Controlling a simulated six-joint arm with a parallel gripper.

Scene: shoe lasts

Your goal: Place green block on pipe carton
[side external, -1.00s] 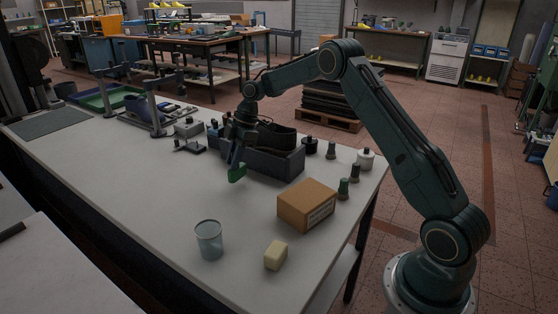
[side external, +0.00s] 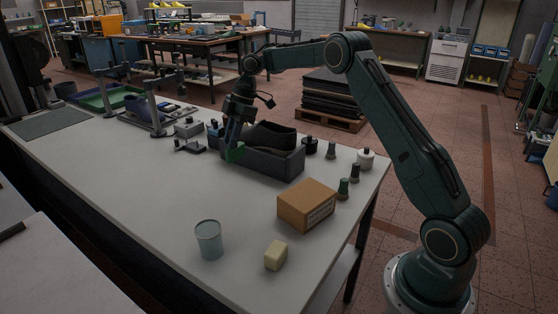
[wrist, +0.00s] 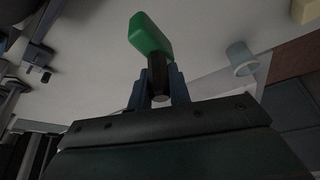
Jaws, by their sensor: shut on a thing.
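The green block (side external: 235,154) is held in my gripper (side external: 232,146), in front of the left end of the dark open box in the side view. In the wrist view the green block (wrist: 150,34) juts out beyond my gripper (wrist: 159,80), with a short dark cylindrical piece between the two blue-grey fingers. My gripper is shut on it. A brown cardboard carton (side external: 307,204), which I take as the pipe carton, stands on the table to the right and nearer the camera. Its top is bare and my gripper is well away from it.
The dark box (side external: 279,165) holds a dark shoe (side external: 270,138). A grey cup (side external: 209,240) and a pale yellow block (side external: 276,255) stand near the front. Several small bottles and pegs stand behind the carton (side external: 343,189). The table's left middle is clear.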

